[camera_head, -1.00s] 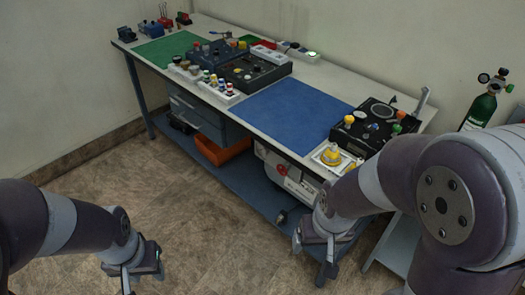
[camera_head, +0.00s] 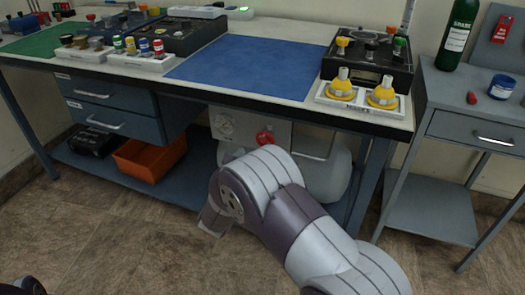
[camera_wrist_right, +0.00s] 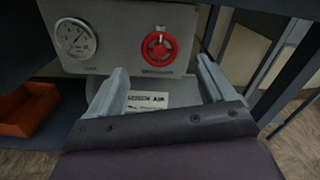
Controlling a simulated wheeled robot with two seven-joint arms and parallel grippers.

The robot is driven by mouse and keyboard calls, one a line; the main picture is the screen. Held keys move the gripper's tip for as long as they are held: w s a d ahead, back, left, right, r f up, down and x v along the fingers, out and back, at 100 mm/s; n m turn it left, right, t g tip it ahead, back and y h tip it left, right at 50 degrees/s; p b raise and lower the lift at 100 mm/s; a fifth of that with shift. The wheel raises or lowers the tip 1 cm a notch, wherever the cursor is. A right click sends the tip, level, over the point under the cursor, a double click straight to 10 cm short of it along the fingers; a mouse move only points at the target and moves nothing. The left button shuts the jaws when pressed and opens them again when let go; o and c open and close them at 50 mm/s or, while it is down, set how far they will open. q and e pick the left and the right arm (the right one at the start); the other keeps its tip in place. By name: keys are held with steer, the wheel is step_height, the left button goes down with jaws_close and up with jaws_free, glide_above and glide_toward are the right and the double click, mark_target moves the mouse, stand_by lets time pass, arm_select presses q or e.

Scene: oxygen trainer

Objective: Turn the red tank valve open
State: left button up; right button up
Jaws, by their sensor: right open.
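The red tank valve (camera_head: 264,138) is a round handwheel on a grey panel (camera_head: 240,128) under the workbench. In the right wrist view the red valve (camera_wrist_right: 160,47) faces me, upper centre, unobstructed. My right gripper (camera_wrist_right: 160,82) is open and empty, its two fingers spread either side of the picture's middle. The valve appears beyond the fingertips, between their lines, and apart from them. In the head view my right forearm reaches toward the panel and mostly hides the gripper.
A white gauge (camera_wrist_right: 75,38) sits left of the valve. A pale tank (camera_head: 325,172) lies below the panel on the lower shelf. An orange bin (camera_head: 150,156) is to the left. The bench's front edge (camera_head: 290,107) overhangs the panel. A bench leg (camera_head: 369,185) stands to the right.

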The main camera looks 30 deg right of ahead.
mark_target(264, 141)
steer(key=b+x, duration=0.1)
steer(key=x, duration=0.5)
steer(key=shift+w+d, duration=0.15)
steer(key=shift+w, duration=0.05)
steer(key=shift+c, duration=0.3)
steer(key=c, duration=1)
